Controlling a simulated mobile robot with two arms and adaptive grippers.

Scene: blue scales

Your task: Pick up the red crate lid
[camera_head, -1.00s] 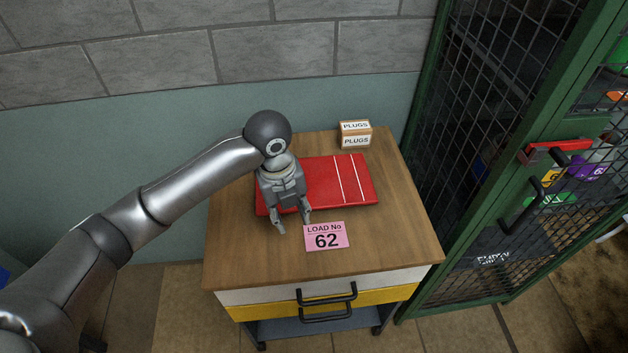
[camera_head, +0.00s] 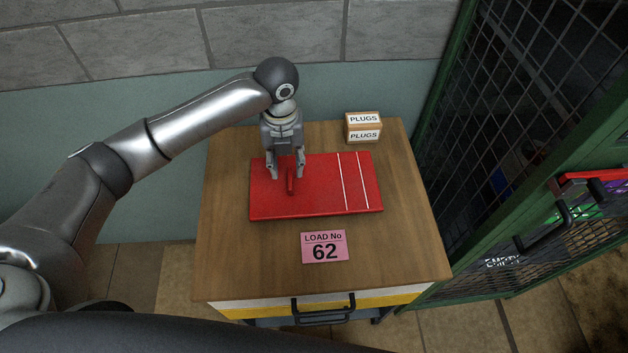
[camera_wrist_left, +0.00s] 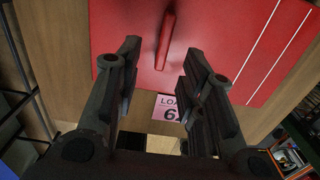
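The red crate lid (camera_head: 315,199) lies flat on the wooden top of a drawer cart, with two white stripes near its right end. A raised red handle (camera_head: 291,183) stands on its left part. My left gripper (camera_head: 286,174) is over the lid's far edge, open and empty, with its fingers close to the handle. In the left wrist view the handle (camera_wrist_left: 166,40) lies ahead of the gap between the spread fingers of my left gripper (camera_wrist_left: 165,75), not between them. My right gripper is not in view.
A pink card reading LOAD No 62 (camera_head: 325,247) lies in front of the lid. A PLUGS box (camera_head: 363,127) stands at the cart top's (camera_head: 225,245) back right. A green mesh cage (camera_head: 560,180) stands close on the right, a wall behind.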

